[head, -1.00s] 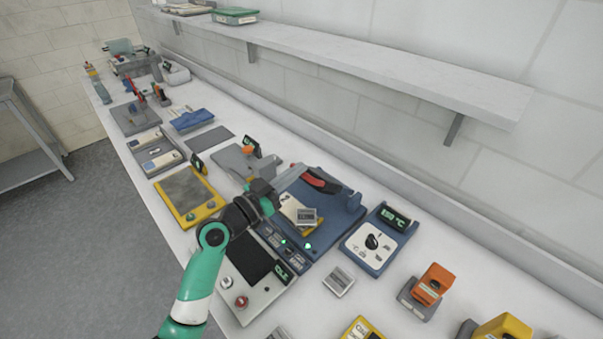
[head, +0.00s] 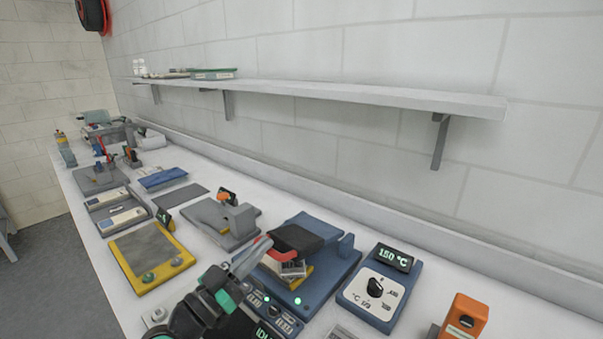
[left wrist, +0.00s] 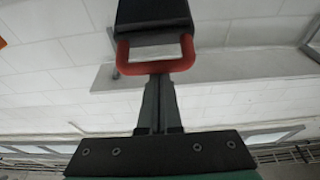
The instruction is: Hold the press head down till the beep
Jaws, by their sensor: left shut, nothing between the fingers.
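The blue press (head: 335,280) stands on the bench. Its dark press head (head: 300,238), with a red handle loop (head: 283,256), sits low over a grey block (head: 293,268) on a yellow plate. My left gripper (head: 255,254) is shut and empty, its fingertips at the red handle; I cannot tell whether they touch. In the left wrist view the shut fingers (left wrist: 158,88) point at the red loop (left wrist: 158,66), with the dark head (left wrist: 153,16) beyond it. Small green lights show on the press front. My right gripper is not in view.
A blue dial unit (head: 378,290) reading 150 °C stands right of the press. An orange device (head: 465,316) is farther right. A yellow-framed grey plate (head: 148,255) and a grey device (head: 222,222) lie to the left. A wall shelf (head: 350,92) runs above the bench.

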